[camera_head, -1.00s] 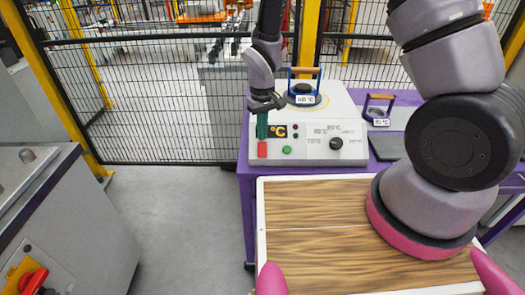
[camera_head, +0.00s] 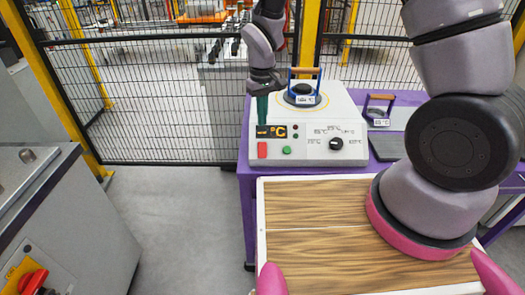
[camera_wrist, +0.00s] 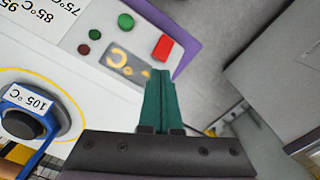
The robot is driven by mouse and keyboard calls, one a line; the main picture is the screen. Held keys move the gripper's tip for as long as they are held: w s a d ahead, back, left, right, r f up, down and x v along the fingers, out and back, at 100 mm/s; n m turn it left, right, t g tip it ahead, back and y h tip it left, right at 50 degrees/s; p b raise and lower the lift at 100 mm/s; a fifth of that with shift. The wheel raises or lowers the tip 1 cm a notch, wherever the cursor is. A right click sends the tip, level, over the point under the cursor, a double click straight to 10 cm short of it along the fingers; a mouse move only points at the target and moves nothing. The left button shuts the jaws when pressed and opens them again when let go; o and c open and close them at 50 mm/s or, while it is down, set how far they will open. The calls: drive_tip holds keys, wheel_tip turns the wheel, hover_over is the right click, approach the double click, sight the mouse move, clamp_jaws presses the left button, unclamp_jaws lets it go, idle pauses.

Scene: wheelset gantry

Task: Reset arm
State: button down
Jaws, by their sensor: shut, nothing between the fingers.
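My gripper (camera_head: 262,108) is at the far left of the white control box (camera_head: 310,155), above its display (camera_head: 270,131). Its green fingers are shut and empty; they also show in the wrist view (camera_wrist: 160,78), pointing toward the display and the red button. The box carries a red button (camera_head: 263,150), a green button (camera_head: 287,150) and a black dial (camera_head: 336,144) with temperature labels around it. A black round piece with a blue and orange handle (camera_head: 304,90) sits on top of the box. Whether the fingertips touch the box cannot be told.
A second handled piece (camera_head: 378,110) stands at the right on the purple table (camera_head: 385,175). A wood-topped surface (camera_head: 320,230) lies in front. A grey cabinet (camera_head: 85,215) with a red switch stands at the left. A black mesh fence (camera_head: 150,100) runs behind. Open floor lies between cabinet and table.

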drive_tip(key=d+r+m+t+y, duration=0.1)
drive_tip(key=d+r+m, duration=0.1)
drive_tip(key=d+r, duration=0.35)
drive_tip(key=d+r+m+t, duration=0.1)
drive_tip(key=d+r, duration=0.1)
drive_tip(key=r, duration=0.6)
drive_tip(key=d+r+m+t+y, duration=0.1)
drive_tip(key=d+r+m, duration=0.1)
drive_tip(key=d+r, duration=0.35)
drive_tip(key=s+d+r+m+t, duration=0.2)
drive_tip(key=s+d+r, duration=0.3)
drive_tip(key=r, duration=0.3)
drive_tip(key=s+d+r+m+t, duration=0.2)
drive_tip(key=s+d+r, duration=0.2)
drive_tip(key=s+r, duration=0.3)
drive_tip(key=shift+s+d+r+m, duration=0.15)
drive_tip(key=shift+d+r+m, duration=0.2)
drive_tip(key=shift+d+m, duration=0.05)
